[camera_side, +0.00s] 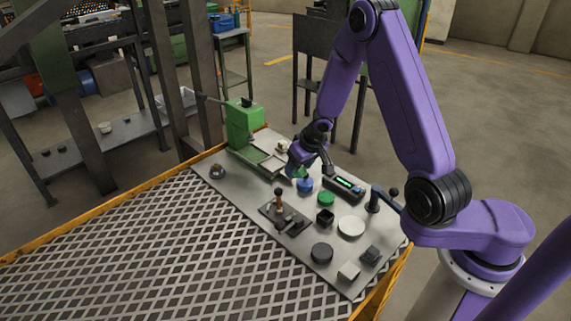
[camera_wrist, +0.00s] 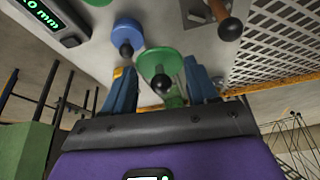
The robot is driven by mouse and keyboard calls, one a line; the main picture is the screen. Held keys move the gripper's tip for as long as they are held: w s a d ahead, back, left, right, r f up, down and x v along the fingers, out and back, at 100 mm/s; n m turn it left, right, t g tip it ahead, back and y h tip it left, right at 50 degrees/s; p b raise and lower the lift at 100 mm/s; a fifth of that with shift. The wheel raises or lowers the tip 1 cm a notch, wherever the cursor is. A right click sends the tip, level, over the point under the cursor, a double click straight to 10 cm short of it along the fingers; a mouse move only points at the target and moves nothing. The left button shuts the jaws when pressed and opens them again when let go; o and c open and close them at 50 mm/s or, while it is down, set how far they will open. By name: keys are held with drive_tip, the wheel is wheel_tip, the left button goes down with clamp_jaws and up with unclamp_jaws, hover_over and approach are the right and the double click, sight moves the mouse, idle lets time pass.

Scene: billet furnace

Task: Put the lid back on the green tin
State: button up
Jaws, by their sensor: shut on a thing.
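The green tin (camera_side: 326,198) stands on the grey plate, right of and nearer the camera than the blue tin (camera_side: 304,185). In the wrist view, part of a green round thing, likely the tin, shows at the top edge (camera_wrist: 97,2). My gripper (camera_side: 297,166) is shut on the green lid (camera_wrist: 160,64), which has a dark knob (camera_wrist: 162,84) between my two blue fingers. In the side view, only a bit of green shows at my fingertips, above and beside the blue tin. The lid is apart from the green tin. The tin's inside is too small to make out.
The blue tin has a dark knob (camera_wrist: 126,50). A black box with a green display (camera_side: 343,187) stands behind the green tin. A small black open box (camera_side: 325,216), a white disc (camera_side: 351,226) and a lever fixture (camera_side: 285,215) are near. A green machine (camera_side: 243,125) stands at the back left.

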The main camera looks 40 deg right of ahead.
sight(325, 195)
drive_tip(key=s+d+f+n+y, duration=0.1)
drive_tip(key=s+d+f+n, duration=0.15)
drive_tip(key=s+d, duration=0.4)
drive_tip(key=shift+n, duration=0.25)
drive_tip(key=shift+s+a+f, duration=0.1)
drive_tip(key=shift+a+f, duration=0.05)
drive_tip(key=shift+f, duration=0.7)
drive_tip(key=shift+s+a+f, duration=0.1)
drive_tip(key=shift+s+f, duration=0.05)
drive_tip(key=shift+f, duration=0.75)
drive_tip(key=shift+s+a+f, duration=0.1)
drive_tip(key=shift+a+f, duration=0.05)
drive_tip(key=shift+f, duration=0.7)
drive_tip(key=shift+f, duration=0.15)
idle(0.4)
drive_tip(key=o, duration=1.4)
drive_tip(key=shift+c, duration=0.2)
drive_tip(key=shift+d, duration=0.1)
wheel_tip(325, 195, up, 7)
